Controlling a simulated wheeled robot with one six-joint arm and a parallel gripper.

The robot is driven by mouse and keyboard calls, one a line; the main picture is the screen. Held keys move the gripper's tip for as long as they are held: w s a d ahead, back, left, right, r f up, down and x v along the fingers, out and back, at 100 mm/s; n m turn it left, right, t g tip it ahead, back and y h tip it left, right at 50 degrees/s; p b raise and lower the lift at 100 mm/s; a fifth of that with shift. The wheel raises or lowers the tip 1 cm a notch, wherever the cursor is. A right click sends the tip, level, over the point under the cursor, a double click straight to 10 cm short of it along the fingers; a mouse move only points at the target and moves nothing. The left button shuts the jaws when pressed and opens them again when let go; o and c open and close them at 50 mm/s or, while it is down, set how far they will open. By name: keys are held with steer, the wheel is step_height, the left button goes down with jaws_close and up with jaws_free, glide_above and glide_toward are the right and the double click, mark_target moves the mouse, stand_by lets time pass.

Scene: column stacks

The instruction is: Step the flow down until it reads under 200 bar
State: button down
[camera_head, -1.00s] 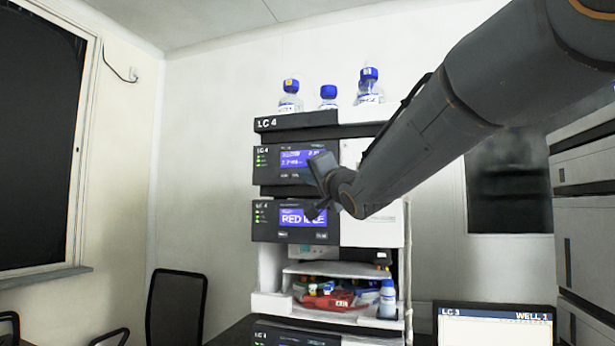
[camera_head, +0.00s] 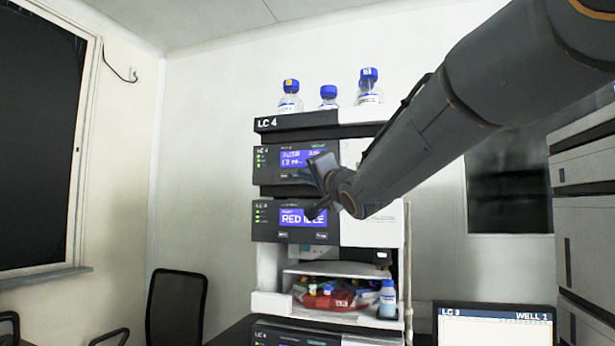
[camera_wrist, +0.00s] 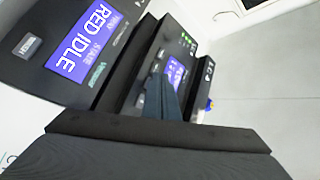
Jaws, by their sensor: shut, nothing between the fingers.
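The LC 4 stack (camera_head: 296,122) stands at the centre of the head view. Its upper module has a blue display (camera_head: 295,158) with small text and numbers that I cannot read surely. Small buttons (camera_head: 290,176) sit below that display. My gripper (camera_head: 318,166) is shut and empty, in front of the right part of the upper module, hiding part of its face. In the wrist view my gripper (camera_wrist: 162,92) points toward the upper module, beside its blue display (camera_wrist: 176,72). I cannot tell whether it touches.
The lower module's display (camera_head: 302,218) reads RED IDLE and also shows large in the wrist view (camera_wrist: 90,38). Blue-capped bottles (camera_head: 329,97) stand on top. An open shelf (camera_head: 340,270) holds small items below. A screen (camera_head: 495,325) stands at the lower right.

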steer(key=shift+w+d, duration=0.1)
steer(key=shift+w, duration=0.05)
steer(key=shift+w+p, duration=0.25)
steer(key=shift+p, duration=0.05)
steer(key=shift+w+d, duration=0.2)
steer(key=shift+w, duration=0.15)
stand_by(0.7)
stand_by(0.3)
steer(key=shift+s+a, duration=0.3)
steer(key=shift+s, duration=0.5)
steer(key=s, duration=0.1)
steer(key=s+a, duration=0.1)
steer(key=s, duration=0.1)
steer(key=s+b, duration=0.1)
steer(key=shift+s+a, duration=0.35)
stand_by(0.6)
